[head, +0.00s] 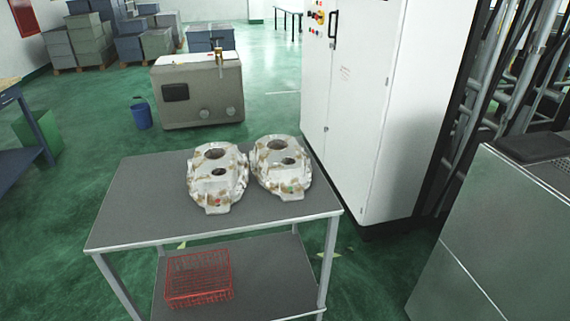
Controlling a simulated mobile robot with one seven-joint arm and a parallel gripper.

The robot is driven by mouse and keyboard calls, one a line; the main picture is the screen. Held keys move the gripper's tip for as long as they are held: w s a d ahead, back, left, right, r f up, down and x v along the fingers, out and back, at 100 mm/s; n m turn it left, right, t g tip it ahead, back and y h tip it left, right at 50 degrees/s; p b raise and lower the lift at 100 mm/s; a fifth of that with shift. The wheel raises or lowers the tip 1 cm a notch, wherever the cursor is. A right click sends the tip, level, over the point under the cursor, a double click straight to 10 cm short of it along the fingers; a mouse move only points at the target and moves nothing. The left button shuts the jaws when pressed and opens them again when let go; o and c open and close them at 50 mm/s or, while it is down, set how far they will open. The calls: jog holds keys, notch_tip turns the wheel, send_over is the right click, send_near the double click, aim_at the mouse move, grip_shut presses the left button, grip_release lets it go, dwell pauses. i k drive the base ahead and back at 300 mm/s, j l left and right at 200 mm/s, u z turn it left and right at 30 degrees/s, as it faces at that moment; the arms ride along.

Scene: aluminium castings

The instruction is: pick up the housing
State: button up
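Two similar housings rest side by side on the grey top of a table (135,205). Both are pale castings with brown patches and round openings. The left housing (230,186) has a red mark near its front. The right housing (295,178) has green and red marks near its front. They sit very close together; I cannot tell whether they touch. My gripper is not in the head view.
A red wire basket (199,279) sits on the table's lower shelf. A tall white cabinet (375,110) stands close behind the table's right side. A grey metal unit (490,255) is at the right. The tabletop's left part is bare.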

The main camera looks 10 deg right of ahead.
aim_at(283, 162)
jog(key=l+u, duration=0.25)
jog(key=l, duration=1.2)
jog(key=k, duration=0.05)
